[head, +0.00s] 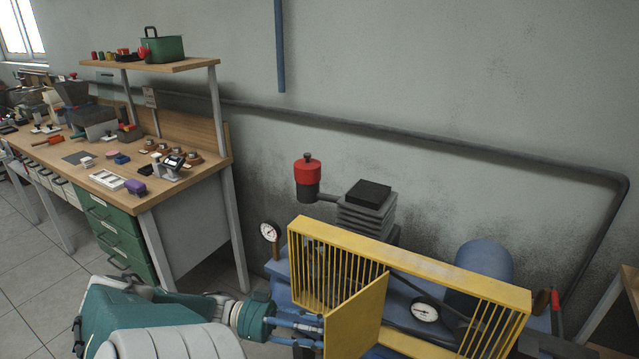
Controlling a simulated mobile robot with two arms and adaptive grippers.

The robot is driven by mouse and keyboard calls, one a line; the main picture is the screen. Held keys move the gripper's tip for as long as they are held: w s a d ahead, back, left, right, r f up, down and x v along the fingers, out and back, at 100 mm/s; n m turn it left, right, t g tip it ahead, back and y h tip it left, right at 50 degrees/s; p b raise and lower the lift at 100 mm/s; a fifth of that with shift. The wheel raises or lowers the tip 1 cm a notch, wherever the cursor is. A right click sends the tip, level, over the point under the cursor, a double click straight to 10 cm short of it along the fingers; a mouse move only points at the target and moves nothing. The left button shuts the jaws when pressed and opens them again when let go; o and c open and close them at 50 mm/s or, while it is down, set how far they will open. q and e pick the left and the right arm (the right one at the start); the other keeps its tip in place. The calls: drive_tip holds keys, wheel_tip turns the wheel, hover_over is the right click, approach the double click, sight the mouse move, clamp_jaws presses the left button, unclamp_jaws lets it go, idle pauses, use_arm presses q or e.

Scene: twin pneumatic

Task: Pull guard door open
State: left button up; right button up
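The yellow guard door (358,316) is a solid panel at the bottom centre of the head view. It stands out at an angle from the yellow barred guard (410,262), and an unbarred gap shows to its right. My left gripper (312,328) comes in from the left and reaches the door's near left edge. Its blue-grey fingers are at that edge, with the tips partly hidden. I cannot tell whether they touch or grip the door, and no handle shows clearly. My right gripper is not in view.
Behind the guard stand a compressor head with a red-capped filter (308,178), a blue tank (482,275) and two gauges, one (425,309) in the gap. A cluttered workbench (180,195) stands left. A grey pipe (450,146) runs along the wall. Floor is clear at lower left.

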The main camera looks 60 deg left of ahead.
use_arm(q)
drive_tip(key=shift+w+a+r, duration=0.2)
drive_tip(key=shift+a+r, duration=0.05)
drive_tip(key=shift+r, duration=0.05)
drive_tip(key=v, duration=1.2)
drive_tip(key=shift+s+d+f, duration=0.15)
drive_tip(key=shift+d+f, duration=0.05)
drive_tip(key=d+f+n+g+y, duration=0.1)
drive_tip(key=d+f+n+y, duration=0.2)
drive_tip(key=f, duration=0.8)
drive_tip(key=d+f+n+y, duration=0.15)
drive_tip(key=f+y, duration=0.35)
drive_tip(key=f, duration=0.7)
drive_tip(key=d+f+n+g+y, duration=0.1)
drive_tip(key=d+f+n+y, duration=0.2)
drive_tip(key=f, duration=0.8)
drive_tip(key=s+d+f+g+y, duration=0.1)
drive_tip(key=s+d+f+g, duration=0.3)
drive_tip(key=s+d+f, duration=0.3)
drive_tip(key=s+d+f+g+y, duration=0.1)
drive_tip(key=s+d+f+g, duration=0.4)
drive_tip(key=d, duration=0.9)
drive_tip(key=s+f, duration=0.3)
drive_tip(key=s, duration=0.2)
drive_tip(key=shift+s+d+m+g, duration=0.25)
drive_tip(key=shift+d+m+g, duration=0.05)
drive_tip(key=shift+d+m, duration=0.1)
drive_tip(key=shift+f, duration=0.1)
